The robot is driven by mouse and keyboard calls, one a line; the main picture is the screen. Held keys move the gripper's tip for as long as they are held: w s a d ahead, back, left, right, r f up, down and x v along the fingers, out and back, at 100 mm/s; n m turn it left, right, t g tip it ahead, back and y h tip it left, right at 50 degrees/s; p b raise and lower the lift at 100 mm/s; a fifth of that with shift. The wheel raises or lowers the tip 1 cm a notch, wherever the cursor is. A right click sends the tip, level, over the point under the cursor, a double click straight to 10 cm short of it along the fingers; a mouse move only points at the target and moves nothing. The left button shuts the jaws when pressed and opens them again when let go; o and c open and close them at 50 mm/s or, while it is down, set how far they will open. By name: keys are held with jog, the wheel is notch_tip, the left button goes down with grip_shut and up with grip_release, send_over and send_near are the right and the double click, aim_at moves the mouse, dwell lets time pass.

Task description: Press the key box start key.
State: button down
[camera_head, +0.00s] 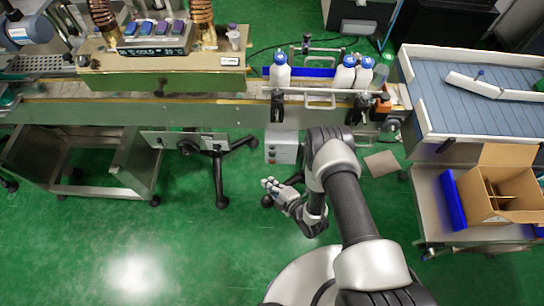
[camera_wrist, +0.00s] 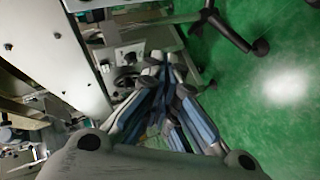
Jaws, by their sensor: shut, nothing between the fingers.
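A grey box (camera_head: 281,147) with small keys on its face hangs below the conveyor's front edge, just left of my arm; it looks like the key box. The keys are too small to tell which is the start key. My gripper (camera_head: 267,184) is shut and empty, below and slightly left of this box and apart from it. In the wrist view my closed fingers (camera_wrist: 165,66) point up the picture, and I cannot make out the grey box there.
The conveyor (camera_head: 200,112) runs across above, with white bottles (camera_head: 343,74) on it. A panel with a black handwheel (camera_head: 188,146) and a stand leg (camera_head: 220,190) are left of the box. An open carton (camera_head: 507,155) stands at right. The green floor (camera_head: 150,225) is clear at lower left.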

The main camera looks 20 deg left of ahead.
aim_at(272, 155)
jog(key=w+a+b, duration=0.1)
jog(key=w+b, duration=0.1)
jog(key=w, duration=0.5)
jog(key=shift+a+b, duration=0.3)
jog(key=shift+a, duration=0.05)
jog(key=shift+w, duration=0.25)
dwell(0.9)
jog(key=shift+w+a, duration=0.1)
jog(key=shift+w, duration=0.2)
